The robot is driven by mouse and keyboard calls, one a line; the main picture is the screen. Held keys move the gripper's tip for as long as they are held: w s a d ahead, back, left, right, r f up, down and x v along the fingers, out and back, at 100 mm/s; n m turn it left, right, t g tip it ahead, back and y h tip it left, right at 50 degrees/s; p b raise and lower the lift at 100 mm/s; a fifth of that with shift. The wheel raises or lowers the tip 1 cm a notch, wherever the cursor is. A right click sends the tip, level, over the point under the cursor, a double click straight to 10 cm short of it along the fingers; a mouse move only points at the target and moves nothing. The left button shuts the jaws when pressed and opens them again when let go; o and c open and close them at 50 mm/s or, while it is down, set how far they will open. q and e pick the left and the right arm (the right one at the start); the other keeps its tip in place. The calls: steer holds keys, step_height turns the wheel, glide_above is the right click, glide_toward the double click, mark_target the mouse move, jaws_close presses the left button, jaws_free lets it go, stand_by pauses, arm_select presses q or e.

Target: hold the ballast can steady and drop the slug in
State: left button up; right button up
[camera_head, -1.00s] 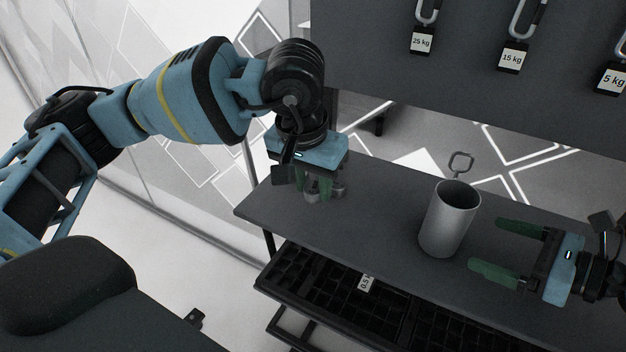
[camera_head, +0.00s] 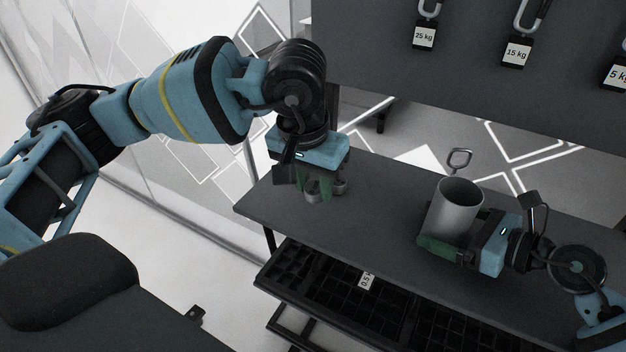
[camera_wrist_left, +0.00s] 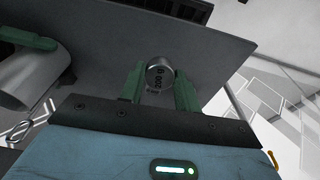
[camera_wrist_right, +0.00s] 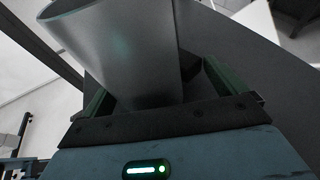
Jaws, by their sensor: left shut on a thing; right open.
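The ballast can (camera_head: 458,208) is a grey metal cylinder with an open top and a wire loop at its far side. It stands on the dark table (camera_head: 380,205). My right gripper (camera_head: 440,240) is open with its green fingers reaching around the can; in the right wrist view the can (camera_wrist_right: 125,50) rises between the fingers. My left gripper (camera_head: 318,190) is at the table's left end. In the left wrist view its fingers are shut on the slug (camera_wrist_left: 159,76), a small metal cylinder marked 200 g. Its fingers partly hide the slug in the head view.
Hanging weights labelled 25 kg (camera_head: 424,36), 15 kg (camera_head: 517,52) and 5 kg (camera_head: 616,76) are on the dark panel behind. A black compartment tray (camera_head: 330,290) with a 0.5 label sits below the table's front edge. The tabletop between the grippers is clear.

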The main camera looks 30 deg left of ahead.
steer(key=c, duration=0.4)
arm_select(q)
steer(key=shift+w+r, duration=0.1)
steer(key=shift+r, duration=0.05)
steer(key=w+d+r, duration=0.4)
steer(key=d+r, duration=0.4)
steer(key=d, duration=0.2)
steer(key=w+d+r, duration=0.3)
steer(key=d+r, duration=0.4)
steer(key=d, duration=0.3)
steer(key=shift+w+f, duration=0.1)
steer(key=shift+f, duration=2.85)
steer(key=o, duration=1.2)
